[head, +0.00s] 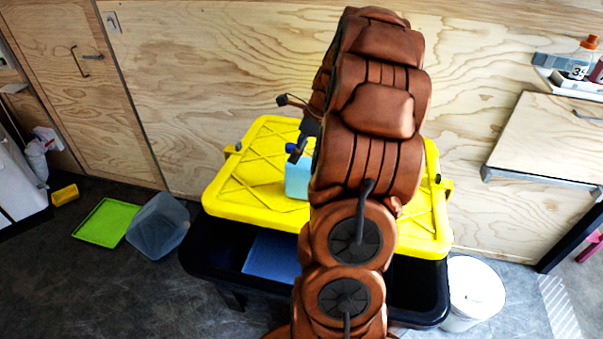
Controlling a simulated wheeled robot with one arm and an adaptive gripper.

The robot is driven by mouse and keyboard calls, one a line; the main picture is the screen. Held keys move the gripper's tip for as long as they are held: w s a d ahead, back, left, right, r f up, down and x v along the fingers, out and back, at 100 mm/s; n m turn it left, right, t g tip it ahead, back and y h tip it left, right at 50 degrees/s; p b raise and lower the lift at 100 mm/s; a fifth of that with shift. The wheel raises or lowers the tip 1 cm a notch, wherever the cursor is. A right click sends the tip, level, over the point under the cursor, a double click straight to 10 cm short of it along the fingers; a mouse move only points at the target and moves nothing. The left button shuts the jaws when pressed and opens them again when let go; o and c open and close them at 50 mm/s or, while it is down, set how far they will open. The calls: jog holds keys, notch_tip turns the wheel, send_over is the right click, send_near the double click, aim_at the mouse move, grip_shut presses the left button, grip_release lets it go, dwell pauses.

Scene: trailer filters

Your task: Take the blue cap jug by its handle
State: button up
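The blue cap jug (297,181) stands on the yellow lid (243,183) of a black storage box. Its body is pale blue and its cap is darker blue. My arm hides its right side, and I cannot make out its handle. My gripper (301,150) is mostly hidden behind my arm. Dark parts of it show at the top of the jug, close to the cap. I cannot tell whether it touches the jug or whether its fingers are open or shut.
The black box (215,256) holds a blue item (271,257) in its front part. A white bucket (474,291) stands at its right. A clear bin (158,226) and green tray (103,222) lie on the floor at left. A plywood wall stands behind.

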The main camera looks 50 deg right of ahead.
grip_shut()
dwell(0.6)
jog(key=shift+r, duration=0.15)
